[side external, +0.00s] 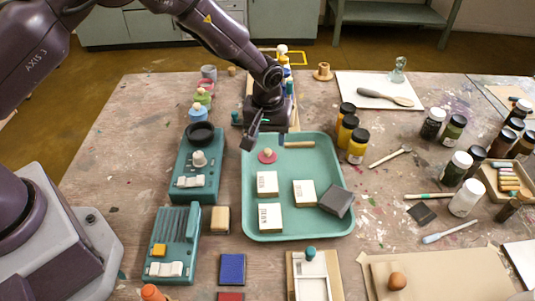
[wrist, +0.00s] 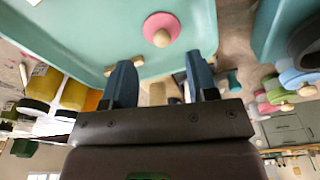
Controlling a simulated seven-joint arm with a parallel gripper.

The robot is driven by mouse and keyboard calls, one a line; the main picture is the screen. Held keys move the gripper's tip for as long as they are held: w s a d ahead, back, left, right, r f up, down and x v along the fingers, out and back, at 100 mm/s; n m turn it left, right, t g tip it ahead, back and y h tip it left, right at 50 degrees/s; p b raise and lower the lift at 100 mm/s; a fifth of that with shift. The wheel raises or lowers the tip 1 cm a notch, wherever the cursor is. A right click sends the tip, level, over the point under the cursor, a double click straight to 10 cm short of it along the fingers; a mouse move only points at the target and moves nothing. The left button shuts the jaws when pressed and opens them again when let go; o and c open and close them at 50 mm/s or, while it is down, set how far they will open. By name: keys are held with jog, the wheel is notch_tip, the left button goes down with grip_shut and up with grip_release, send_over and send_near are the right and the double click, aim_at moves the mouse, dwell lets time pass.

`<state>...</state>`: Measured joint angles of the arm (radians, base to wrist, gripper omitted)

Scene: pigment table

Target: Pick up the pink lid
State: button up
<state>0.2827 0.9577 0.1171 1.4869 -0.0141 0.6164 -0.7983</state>
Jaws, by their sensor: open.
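The pink lid (side external: 267,156), a small disc with a pale wooden knob, lies knob up on the teal tray (side external: 295,234) near its upper left. It also shows in the wrist view (wrist: 150,22), ahead of the fingertips and roughly centred between them. My gripper (side external: 251,141) is open and empty above the tray's upper left edge, close to the lid but apart from it. In the wrist view, the two dark blue fingers of my gripper (wrist: 159,68) stand apart with nothing between them.
White labelled blocks (side external: 304,193), a dark grey block (side external: 336,201) and a wooden stick (side external: 299,144) share the tray. Black-capped yellow jars (side external: 357,147) stand right of it. A teal device with a black dish (side external: 200,134) stands left.

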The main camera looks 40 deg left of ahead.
aim_at(267, 151)
jog(key=shift+w+a+f, duration=0.1)
jog(key=shift+f, duration=1.3)
jog(key=shift+a+f, duration=0.1)
jog(key=shift+f, duration=1.25)
grip_shut()
